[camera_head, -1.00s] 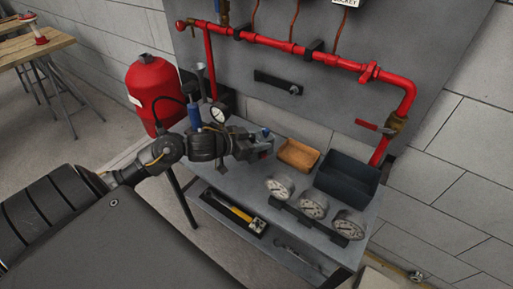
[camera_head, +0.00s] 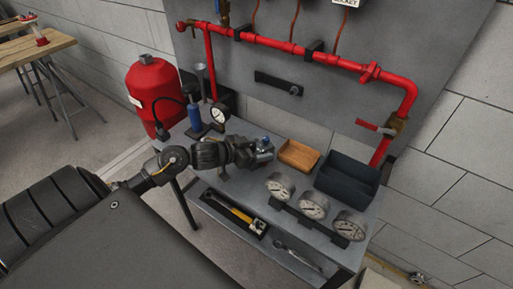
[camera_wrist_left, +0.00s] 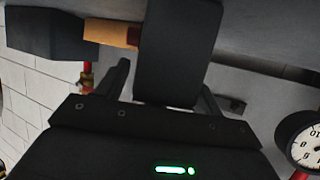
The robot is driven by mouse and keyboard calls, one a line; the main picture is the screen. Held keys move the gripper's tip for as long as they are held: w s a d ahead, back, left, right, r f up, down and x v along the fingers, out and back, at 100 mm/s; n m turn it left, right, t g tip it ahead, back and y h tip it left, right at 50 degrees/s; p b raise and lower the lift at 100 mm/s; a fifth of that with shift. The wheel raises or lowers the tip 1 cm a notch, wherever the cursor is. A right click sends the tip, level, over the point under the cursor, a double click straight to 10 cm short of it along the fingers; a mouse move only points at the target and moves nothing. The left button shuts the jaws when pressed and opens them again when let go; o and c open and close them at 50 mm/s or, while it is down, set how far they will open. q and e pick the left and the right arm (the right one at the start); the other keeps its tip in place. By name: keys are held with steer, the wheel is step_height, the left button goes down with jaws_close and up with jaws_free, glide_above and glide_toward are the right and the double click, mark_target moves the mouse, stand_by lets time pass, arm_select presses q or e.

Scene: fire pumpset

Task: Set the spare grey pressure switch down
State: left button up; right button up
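My left gripper (camera_head: 258,153) is low over the grey bench (camera_head: 230,180), just left of the orange-brown tray. A small grey switch with a blue top (camera_head: 265,142) is at its fingertips, close to the bench top; I cannot tell whether it touches. In the left wrist view a dark grey block (camera_wrist_left: 178,50), likely the switch, stands between the two fingers (camera_wrist_left: 163,85). A thin gap shows at the left finger, and the right finger is partly hidden by the block, so the grip is unclear. My right gripper is not in view.
The orange-brown tray (camera_head: 299,155) and a dark bin (camera_head: 347,180) stand right of the gripper. Several gauges (camera_head: 313,205) line the front edge. A blue bottle (camera_head: 194,117) and a gauge (camera_head: 219,114) stand behind left. Red pipe (camera_head: 300,50) runs above.

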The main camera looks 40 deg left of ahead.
arm_select(q)
steer(key=shift+r, duration=0.15)
steer(key=v, duration=1.2)
steer(key=shift+a, duration=0.1)
